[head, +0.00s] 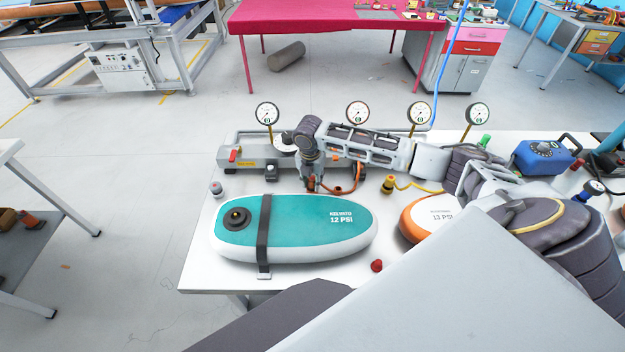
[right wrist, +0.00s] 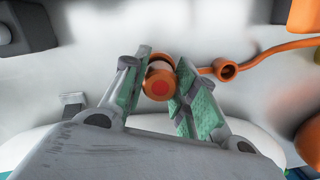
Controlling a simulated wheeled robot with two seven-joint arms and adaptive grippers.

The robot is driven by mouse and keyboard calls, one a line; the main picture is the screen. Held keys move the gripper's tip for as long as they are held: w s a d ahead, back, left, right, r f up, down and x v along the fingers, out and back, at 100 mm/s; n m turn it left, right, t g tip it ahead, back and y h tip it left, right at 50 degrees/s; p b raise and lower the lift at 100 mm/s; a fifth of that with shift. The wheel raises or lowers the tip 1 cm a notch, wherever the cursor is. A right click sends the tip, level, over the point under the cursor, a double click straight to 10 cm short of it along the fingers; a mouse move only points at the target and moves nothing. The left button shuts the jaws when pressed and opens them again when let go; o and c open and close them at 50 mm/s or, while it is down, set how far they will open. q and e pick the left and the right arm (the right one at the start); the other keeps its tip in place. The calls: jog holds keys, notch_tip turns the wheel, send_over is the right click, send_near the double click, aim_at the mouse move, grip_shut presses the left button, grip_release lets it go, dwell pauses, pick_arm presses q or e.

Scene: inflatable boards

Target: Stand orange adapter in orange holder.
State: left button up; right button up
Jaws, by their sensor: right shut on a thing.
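The orange adapter (right wrist: 160,82) is between the two green-padded fingers of my right gripper (right wrist: 164,90), its round reddish end facing the wrist camera. My right gripper (head: 311,183) is shut on it. In the head view the gripper points down behind the teal board, and the adapter is mostly hidden there. In the right wrist view a small orange ring with a dark opening (right wrist: 227,70) sits just right of the gripper, at the end of an orange hose; it looks like the orange holder, but I cannot be sure. My left gripper is not in view.
A teal inflatable board (head: 300,222) with a black strap lies in front of the gripper. An orange and white board (head: 413,222) lies to the right. A yellow fitting (head: 388,184), a red cap (head: 377,265) and a grey fitting (head: 216,189) stand on the white table. Gauges rise behind.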

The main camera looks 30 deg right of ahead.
aim_at(311, 181)
jog(key=o, duration=1)
jog(key=shift+c, duration=0.2)
notch_tip(311, 181, up, 12)
jog(key=a, duration=0.1)
jog(key=shift+s, duration=0.4)
jog(key=shift+a, duration=0.1)
dwell(0.3)
